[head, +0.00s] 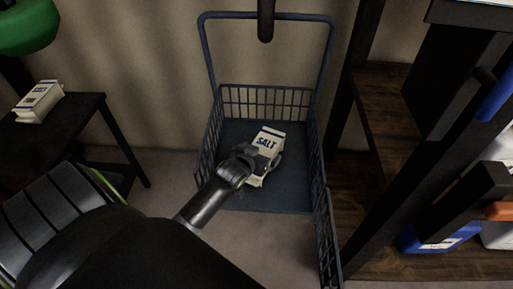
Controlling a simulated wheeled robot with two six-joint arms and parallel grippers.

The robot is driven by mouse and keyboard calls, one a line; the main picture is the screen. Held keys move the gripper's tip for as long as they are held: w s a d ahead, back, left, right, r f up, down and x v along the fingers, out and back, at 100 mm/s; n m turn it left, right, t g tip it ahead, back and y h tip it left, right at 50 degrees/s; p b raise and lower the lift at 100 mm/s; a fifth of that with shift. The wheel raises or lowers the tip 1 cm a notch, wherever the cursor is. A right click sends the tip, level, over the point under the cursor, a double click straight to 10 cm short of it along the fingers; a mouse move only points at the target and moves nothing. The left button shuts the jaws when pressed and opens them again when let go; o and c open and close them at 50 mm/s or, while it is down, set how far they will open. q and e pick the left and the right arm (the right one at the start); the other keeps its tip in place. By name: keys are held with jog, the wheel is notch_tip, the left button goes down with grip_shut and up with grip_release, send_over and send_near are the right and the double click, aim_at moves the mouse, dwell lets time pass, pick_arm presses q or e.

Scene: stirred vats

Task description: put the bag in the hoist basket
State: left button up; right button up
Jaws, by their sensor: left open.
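A white bag with a dark "SALT" label (267,143) is inside the blue hoist basket (290,200), near the middle of its floor. My left gripper (262,165) is open around or right beside the near part of the bag and hides some of it. Whether the bag touches the basket floor is hard to tell. The basket has low mesh walls, a tall handle frame, and a mesh panel swung out at its front right. My right gripper does not show.
A second, similar white bag (38,101) lies on a dark side table (75,118) at left. A wooden shelf rack (395,120) with a blue container (438,238) stands close on the right. A dark hook (265,22) hangs above the basket.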

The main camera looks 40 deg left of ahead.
pick_arm(q)
jog(key=shift+s+r, duration=0.2)
jog(key=shift+s, duration=0.05)
jog(key=p+v, duration=0.1)
jog(key=v, duration=1)
jog(key=shift+s, duration=0.2)
